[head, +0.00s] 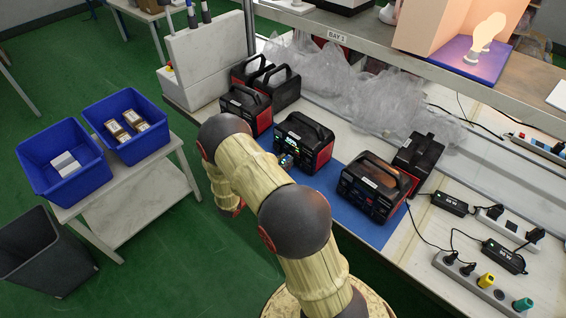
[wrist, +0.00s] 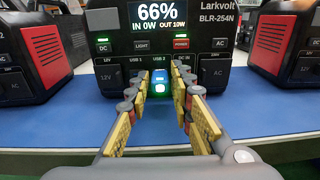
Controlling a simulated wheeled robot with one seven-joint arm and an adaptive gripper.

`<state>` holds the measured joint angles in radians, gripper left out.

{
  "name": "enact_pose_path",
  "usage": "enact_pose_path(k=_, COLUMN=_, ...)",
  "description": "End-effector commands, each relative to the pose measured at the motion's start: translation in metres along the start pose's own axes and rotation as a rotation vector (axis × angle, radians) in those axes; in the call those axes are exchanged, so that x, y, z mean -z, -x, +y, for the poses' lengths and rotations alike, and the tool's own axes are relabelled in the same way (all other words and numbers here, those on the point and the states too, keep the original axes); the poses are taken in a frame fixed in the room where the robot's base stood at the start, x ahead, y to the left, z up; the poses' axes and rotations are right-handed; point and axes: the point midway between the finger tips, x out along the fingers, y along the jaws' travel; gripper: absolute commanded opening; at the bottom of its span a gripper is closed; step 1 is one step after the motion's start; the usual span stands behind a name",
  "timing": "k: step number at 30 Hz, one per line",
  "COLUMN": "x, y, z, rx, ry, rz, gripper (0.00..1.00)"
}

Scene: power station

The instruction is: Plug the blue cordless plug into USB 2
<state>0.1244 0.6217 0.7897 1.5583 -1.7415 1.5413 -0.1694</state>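The blue plug (wrist: 159,86) shows in the wrist view, lit, against the front of the middle power station (wrist: 205,75), just below the USB 2 label. How deep it sits in the port is hidden. The station's screen (wrist: 158,12) reads 66%, IN 0W, OUT 10W. My gripper (wrist: 160,80) is open, its yellow-padded fingers on either side of the plug with a visible gap on each side. In the head view, the middle power station (head: 304,142) stands at the blue mat's back; my arm hides part of the mat.
Another power station (head: 375,187) stands to the right on the blue mat (head: 375,232), and several more stand to the left and behind. Clear plastic bags (head: 365,95) lie behind. Power strips (head: 484,283) and adapters lie at right. Blue bins (head: 66,165) stand on a side table at left.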

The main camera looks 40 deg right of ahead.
Motion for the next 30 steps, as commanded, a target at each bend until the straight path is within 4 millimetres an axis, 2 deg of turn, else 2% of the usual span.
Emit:
enact_pose_path(k=6, x=0.0, y=0.0, z=0.0, rx=0.0, ry=0.0, rz=0.0, gripper=0.36)
enact_pose_path(k=17, x=0.0, y=0.005, z=0.001, rx=-0.003, ry=0.0, rz=0.0, gripper=0.36)
enact_pose_path(k=20, x=0.0, y=0.016, z=0.001, rx=-0.003, ry=0.0, rz=0.0, gripper=0.36)
enact_pose_path(k=30, x=0.0, y=0.084, z=0.002, rx=-0.006, ry=-0.001, rz=0.0, gripper=0.36)
